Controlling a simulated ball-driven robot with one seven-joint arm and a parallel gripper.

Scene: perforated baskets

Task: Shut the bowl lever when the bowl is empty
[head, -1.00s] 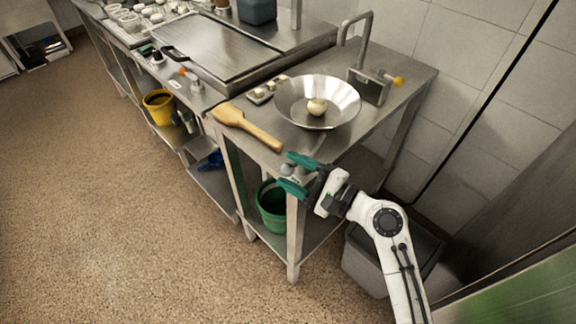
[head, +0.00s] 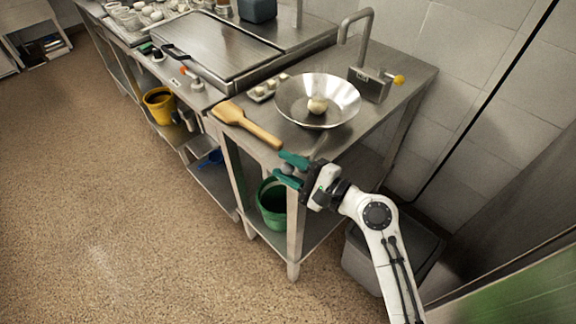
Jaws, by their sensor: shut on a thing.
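The shiny metal bowl (head: 344,92) stands at the near end of the steel counter. One pale round item (head: 317,105) lies in it, so the bowl is not empty. My gripper (head: 289,170) is at the counter's front corner, below the bowl in the picture. Its green fingers are shut on a small grey round knob (head: 287,169).
A wooden paddle (head: 247,124) lies at the counter's front edge, left of my gripper. A small tray of pale items (head: 266,89) sits left of the bowl. A tap (head: 350,30) rises behind it. A green bucket (head: 272,207) stands on the shelf below.

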